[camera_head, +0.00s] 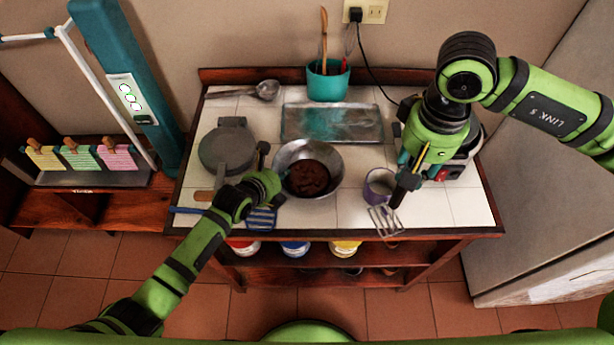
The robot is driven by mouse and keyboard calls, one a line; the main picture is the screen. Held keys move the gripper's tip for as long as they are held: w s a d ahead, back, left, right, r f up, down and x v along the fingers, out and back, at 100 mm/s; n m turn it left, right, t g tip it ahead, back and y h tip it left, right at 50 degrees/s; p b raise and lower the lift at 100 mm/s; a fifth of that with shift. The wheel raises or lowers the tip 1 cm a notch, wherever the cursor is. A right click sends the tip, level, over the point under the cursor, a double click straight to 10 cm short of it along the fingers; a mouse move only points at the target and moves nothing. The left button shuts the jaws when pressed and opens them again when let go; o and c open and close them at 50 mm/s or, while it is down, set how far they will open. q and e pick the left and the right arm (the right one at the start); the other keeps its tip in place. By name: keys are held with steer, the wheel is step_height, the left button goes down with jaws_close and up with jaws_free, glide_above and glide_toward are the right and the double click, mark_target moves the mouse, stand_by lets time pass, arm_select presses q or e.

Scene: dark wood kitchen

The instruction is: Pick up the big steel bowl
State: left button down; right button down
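The big steel bowl (332,163) stands upright on the white tiled table top (347,211), near the middle. It is round and shiny, with a dark brown mass (308,178) inside. My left gripper (277,173) is at the bowl's left rim. Its dark fingers look spread apart, one toward the back and one toward the front; whether they touch the rim I cannot tell. My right gripper (397,187) points down at the right side of the table, apart from the bowl and beside a purple-grey mug (379,186). Its finger opening is not clear.
A waffle iron (226,148) sits left of the bowl, a metal tray (332,122) behind it, and a teal pot (327,82) with utensils at the back. A slotted spatula (385,221) lies near the front edge. A blue striped cloth (261,219) lies below my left gripper. A fridge (545,190) stands right.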

arm_select(q)
steer(key=shift+w+d, duration=0.1)
steer(key=shift+w, duration=0.05)
steer(key=shift+r, duration=0.15)
steer(key=shift+r+p, duration=0.4)
steer(key=shift+r, duration=0.05)
steer(key=shift+r+p, duration=0.55)
steer(key=shift+r, duration=3.85)
steer(key=shift+f, duration=0.1)
